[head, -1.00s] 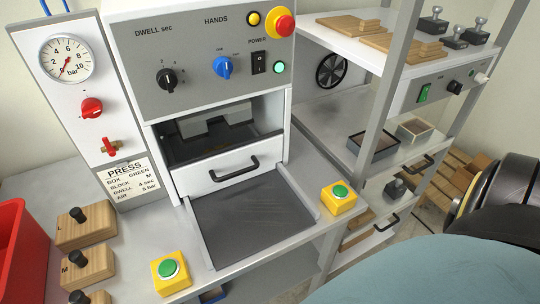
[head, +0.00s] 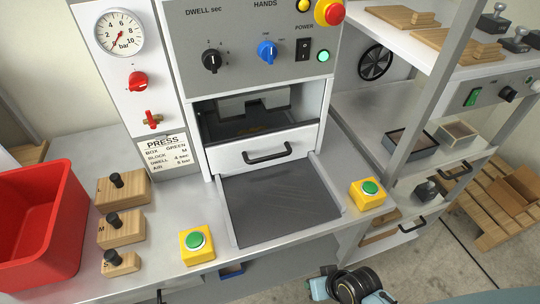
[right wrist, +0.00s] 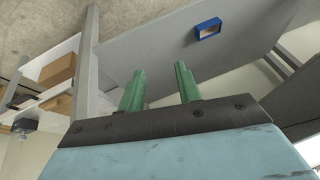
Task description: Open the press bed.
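The press bed is a drawer with a white front (head: 230,158) and a black bar handle (head: 267,153), below the press opening in the head view. Its front stands at the rear edge of a dark flat plate (head: 280,208) with pale side rails. A dark tray surface (head: 225,130) shows inside the opening behind the front. My right arm is at the bottom of the head view, low in front of the bench and away from the handle. In the right wrist view my right gripper (right wrist: 160,70) has its two green fingers apart with nothing between them. My left gripper is not in view.
Yellow boxes with green buttons stand left (head: 197,243) and right (head: 367,193) of the plate. Wooden blocks (head: 122,188) with black knobs and a red bin (head: 40,225) are at left. A grey shelf post (head: 425,95) rises at right. A blue frame (right wrist: 208,28) shows in the right wrist view.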

